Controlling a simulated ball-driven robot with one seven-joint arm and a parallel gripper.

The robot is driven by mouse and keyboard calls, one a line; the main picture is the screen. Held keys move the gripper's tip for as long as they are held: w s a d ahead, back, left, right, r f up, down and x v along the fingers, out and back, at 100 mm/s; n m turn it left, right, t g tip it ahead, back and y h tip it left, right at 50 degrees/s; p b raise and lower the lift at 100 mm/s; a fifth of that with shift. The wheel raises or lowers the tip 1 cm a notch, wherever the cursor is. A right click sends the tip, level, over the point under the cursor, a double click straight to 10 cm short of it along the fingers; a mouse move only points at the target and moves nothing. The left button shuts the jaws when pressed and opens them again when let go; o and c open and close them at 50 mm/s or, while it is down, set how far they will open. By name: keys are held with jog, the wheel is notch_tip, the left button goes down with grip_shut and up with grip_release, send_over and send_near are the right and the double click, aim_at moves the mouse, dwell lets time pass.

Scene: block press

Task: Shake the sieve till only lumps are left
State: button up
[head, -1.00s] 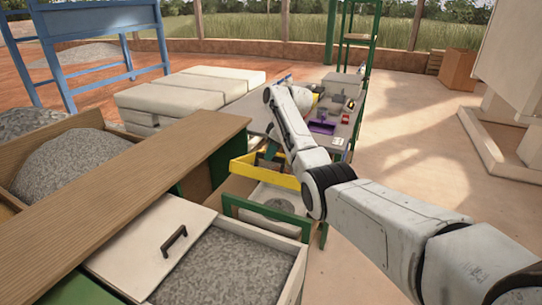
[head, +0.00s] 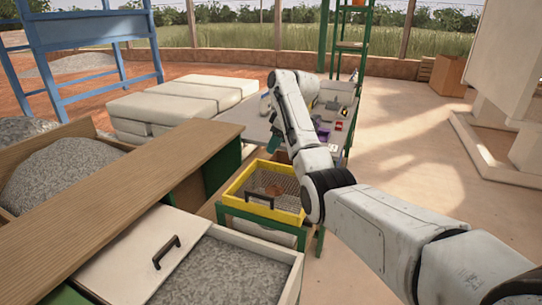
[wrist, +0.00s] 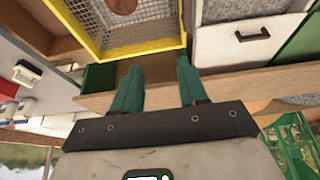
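The sieve has a yellow frame (head: 233,190) and grey wire mesh, and rests on a green stand (head: 262,218). A small brown patch (head: 272,190) lies on its mesh, which looks otherwise mostly bare. A dark handle (head: 258,198) shows at its near side. The wrist view shows the sieve's yellow rim (wrist: 150,47) at the top and part of a round brown lump (wrist: 122,5). My gripper (wrist: 158,64) has two teal fingers, spread apart with nothing between them. In the head view, the gripper (head: 270,148) is just beyond the sieve's far edge, apparently clear of it.
An open bin of grey gravel (head: 225,272) with a white lid (head: 140,255) stands in front. A wooden plank (head: 110,200) runs along the left. A grey table (head: 245,131) with small items stands behind. The floor (head: 410,150) to the right is clear.

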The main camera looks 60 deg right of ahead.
jog(key=shift+v, duration=1.75)
jog(key=shift+w+a, duration=0.1)
